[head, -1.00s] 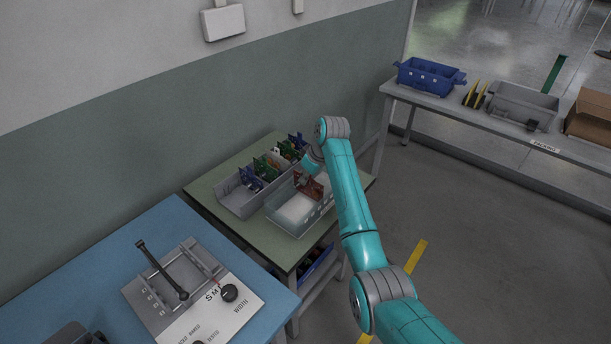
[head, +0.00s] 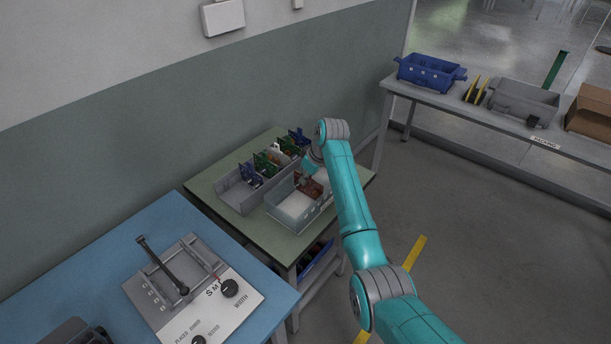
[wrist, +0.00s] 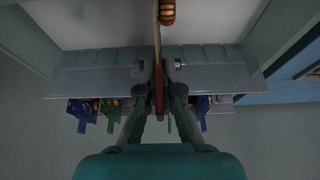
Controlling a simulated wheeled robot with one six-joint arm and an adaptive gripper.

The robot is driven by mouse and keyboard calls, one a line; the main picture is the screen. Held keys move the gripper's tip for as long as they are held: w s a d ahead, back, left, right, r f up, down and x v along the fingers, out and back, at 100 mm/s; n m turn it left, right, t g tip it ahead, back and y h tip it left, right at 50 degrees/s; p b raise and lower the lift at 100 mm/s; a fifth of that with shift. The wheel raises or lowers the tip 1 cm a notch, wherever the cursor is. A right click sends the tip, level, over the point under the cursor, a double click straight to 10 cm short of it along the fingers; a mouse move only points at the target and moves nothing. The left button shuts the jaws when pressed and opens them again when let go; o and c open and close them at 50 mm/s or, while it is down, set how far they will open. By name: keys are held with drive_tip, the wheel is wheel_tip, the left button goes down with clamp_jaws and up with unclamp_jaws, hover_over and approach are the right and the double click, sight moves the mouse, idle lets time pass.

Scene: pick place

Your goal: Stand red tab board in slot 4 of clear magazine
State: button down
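The red tab board (head: 312,188) stands upright at the clear magazine (head: 283,222), toward its far end. Its lower part appears to be behind the clear wall. My gripper (head: 312,170) is above it, partly hidden by my arm. In the wrist view my gripper (wrist: 160,88) is shut on the board, seen edge-on between the fingers, with a striped coil (wrist: 167,12) on its face. The magazine's slotted wall (wrist: 95,58) crosses behind the fingers. I cannot tell which slot the board is in or whether it is fully seated.
A grey bin (head: 237,196) with several blue, green and other boards stands beside the magazine, toward the wall. The blue table (head: 85,262) with a grey fixture (head: 180,283) is at lower left. A back bench (head: 480,118) holds a blue crate (head: 428,74) and a grey bin (head: 522,103).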

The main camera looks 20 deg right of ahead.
drive_tip(key=c, duration=1.2)
unclamp_jaws()
drive_tip(key=shift+c, duration=0.2)
drive_tip(key=shift+o, duration=0.2)
drive_tip(key=o, duration=0.4)
drive_tip(key=shift+c, duration=0.2)
drive_tip(key=shift+r, duration=0.1)
drive_tip(key=shift+v, duration=1.35)
drive_tip(key=shift+r, duration=0.1)
